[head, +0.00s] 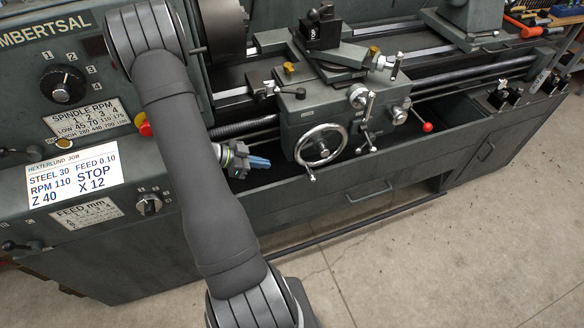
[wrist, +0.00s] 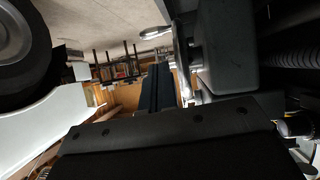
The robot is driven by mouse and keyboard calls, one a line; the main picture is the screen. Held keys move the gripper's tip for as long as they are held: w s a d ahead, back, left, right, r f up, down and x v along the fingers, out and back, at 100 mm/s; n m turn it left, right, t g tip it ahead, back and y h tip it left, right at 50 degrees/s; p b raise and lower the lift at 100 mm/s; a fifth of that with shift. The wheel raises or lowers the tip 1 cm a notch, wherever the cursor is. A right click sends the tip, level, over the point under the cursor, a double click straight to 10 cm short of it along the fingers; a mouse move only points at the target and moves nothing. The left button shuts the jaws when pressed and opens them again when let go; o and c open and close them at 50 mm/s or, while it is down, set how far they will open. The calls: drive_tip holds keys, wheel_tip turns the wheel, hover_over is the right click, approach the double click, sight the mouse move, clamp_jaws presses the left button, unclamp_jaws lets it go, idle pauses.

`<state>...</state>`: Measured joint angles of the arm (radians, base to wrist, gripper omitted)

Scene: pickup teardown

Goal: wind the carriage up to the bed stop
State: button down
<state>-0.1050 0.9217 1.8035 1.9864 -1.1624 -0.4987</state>
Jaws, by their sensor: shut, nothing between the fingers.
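The carriage (head: 342,118) of the lathe sits on the bed at picture centre, with a chrome handwheel (head: 320,146) on its front. The handwheel has a small handle (head: 311,174) at its lower rim. My gripper (head: 266,162) is shut and empty, its blue fingers pointing right, a short gap left of the wheel. In the wrist view the shut fingers (wrist: 158,87) point ahead, beside the wheel (wrist: 181,60), seen nearly edge-on, and the grey apron (wrist: 228,48). I cannot clearly single out the bed stop; my arm hides part of the bed's left end.
A red-tipped lever (head: 427,127) and chrome levers (head: 366,112) stick out right of the wheel. The chip tray's front wall (head: 372,188) runs below. A job card (head: 75,179) on the headstock reads Z 40, STOP X 12. The floor in front is clear.

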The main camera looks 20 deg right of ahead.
drive_tip(key=x, duration=1.4)
drive_tip(key=shift+f, duration=0.15)
drive_tip(key=d+f, duration=0.2)
drive_tip(key=f, duration=0.1)
drive_tip(key=shift+d, duration=0.25)
